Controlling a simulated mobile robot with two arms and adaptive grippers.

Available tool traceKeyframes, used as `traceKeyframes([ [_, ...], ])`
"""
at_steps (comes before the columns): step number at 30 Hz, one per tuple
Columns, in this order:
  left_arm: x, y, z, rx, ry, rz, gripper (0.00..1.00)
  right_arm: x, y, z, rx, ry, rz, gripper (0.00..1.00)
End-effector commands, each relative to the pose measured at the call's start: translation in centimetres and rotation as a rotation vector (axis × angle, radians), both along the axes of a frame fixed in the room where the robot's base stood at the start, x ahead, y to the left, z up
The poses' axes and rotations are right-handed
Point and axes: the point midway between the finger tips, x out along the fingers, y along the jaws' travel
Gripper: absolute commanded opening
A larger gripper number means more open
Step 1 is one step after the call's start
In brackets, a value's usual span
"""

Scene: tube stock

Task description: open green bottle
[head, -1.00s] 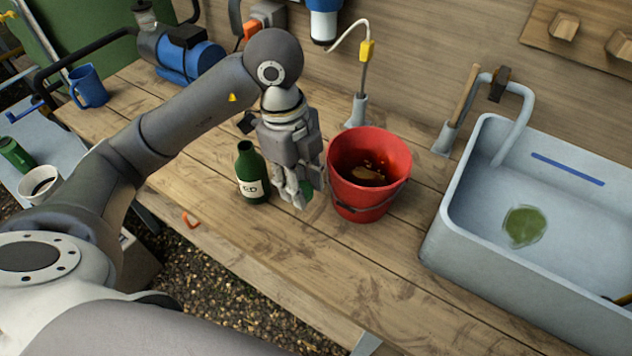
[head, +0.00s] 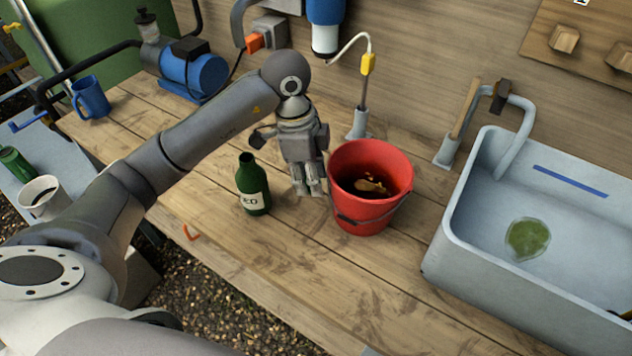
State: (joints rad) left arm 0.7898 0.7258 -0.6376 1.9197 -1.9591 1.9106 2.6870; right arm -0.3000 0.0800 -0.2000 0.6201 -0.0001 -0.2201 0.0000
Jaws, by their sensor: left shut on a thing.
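The green bottle (head: 253,186) with a cream label stands upright on the wooden bench. Its dark mouth looks open, with no cap on it. My left gripper (head: 309,190) points down between the bottle and the red bucket, right of the bottle and apart from it. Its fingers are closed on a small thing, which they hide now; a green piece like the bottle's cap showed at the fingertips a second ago. My right gripper is not in view.
The red bucket (head: 371,222) with brown contents stands close right of the gripper. A grey-blue sink (head: 440,262) is at right. A tap post (head: 358,122) and a blue pump (head: 192,72) stand behind. The bench front is mostly clear.

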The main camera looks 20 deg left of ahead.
Motion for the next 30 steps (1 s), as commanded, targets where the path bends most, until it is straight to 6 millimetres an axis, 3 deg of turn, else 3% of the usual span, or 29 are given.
traceKeyframes([
  [6,3.4,0.9,-3.4,0.001,0.005,0.001,0.03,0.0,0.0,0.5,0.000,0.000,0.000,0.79],
  [12,5.1,1.3,-5.5,-0.001,0.002,0.000,0.03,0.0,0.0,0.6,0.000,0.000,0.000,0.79],
  [19,5.9,1.5,-6.5,0.001,0.001,-0.001,0.03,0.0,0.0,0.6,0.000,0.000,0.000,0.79],
  [25,5.9,1.5,-9.2,0.001,0.003,-0.001,0.03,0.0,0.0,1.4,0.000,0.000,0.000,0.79],
  [30,5.9,1.5,-9.6,0.000,0.000,-0.002,0.03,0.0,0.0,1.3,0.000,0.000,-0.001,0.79],
])
